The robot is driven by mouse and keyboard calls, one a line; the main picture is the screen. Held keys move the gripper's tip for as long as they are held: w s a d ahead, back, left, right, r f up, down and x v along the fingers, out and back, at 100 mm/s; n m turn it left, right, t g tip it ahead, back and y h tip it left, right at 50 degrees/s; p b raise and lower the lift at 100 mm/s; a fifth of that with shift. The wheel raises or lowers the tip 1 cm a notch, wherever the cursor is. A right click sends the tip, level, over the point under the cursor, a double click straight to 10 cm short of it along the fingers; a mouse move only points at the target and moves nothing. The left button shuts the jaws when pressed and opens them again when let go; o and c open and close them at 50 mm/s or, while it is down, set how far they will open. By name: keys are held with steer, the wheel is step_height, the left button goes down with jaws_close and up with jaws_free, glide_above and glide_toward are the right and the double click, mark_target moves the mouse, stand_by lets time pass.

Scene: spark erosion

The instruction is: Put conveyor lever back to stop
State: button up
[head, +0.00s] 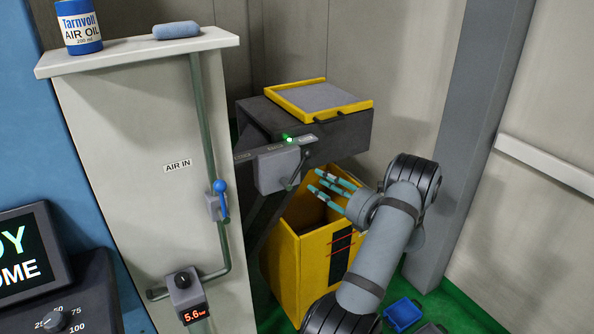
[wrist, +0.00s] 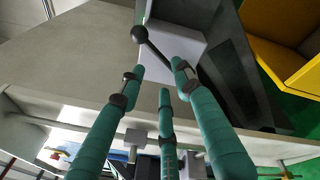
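The conveyor lever (head: 298,168) is a thin dark rod on the front of a grey control box (head: 276,172) on the conveyor's side. In the wrist view the lever (wrist: 150,45) ends in a black ball knob and slants across the pale box (wrist: 178,42). My gripper (head: 316,184) has teal fingers, which are spread and empty, just right of the box and lever. In the wrist view my gripper (wrist: 158,80) has its fingertips close to the lever, with the knob beyond them. I cannot tell whether any finger touches the lever.
A green light (head: 289,140) glows above the box, beside small label plates too small to read. A yellow bin (head: 290,262) stands below. A yellow-rimmed tray (head: 368,104) tops the dark conveyor. A blue-handled air valve (head: 220,199) is on the cabinet at left. A grey post (head: 462,150) stands at right.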

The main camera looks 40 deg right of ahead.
mark_target(298, 170)
steer(key=w+p, duration=0.1)
steer(key=w, duration=0.2)
steer(key=w+a+p, duration=0.1)
steer(key=w, duration=0.2)
steer(key=w+p, duration=0.1)
steer(key=w, duration=0.2)
steer(key=shift+a+r, duration=0.1)
steer(key=shift+a, duration=0.05)
steer(key=shift+w+p, duration=0.3)
steer(key=shift+w, duration=0.35)
steer(key=shift+c, duration=1)
jaws_close()
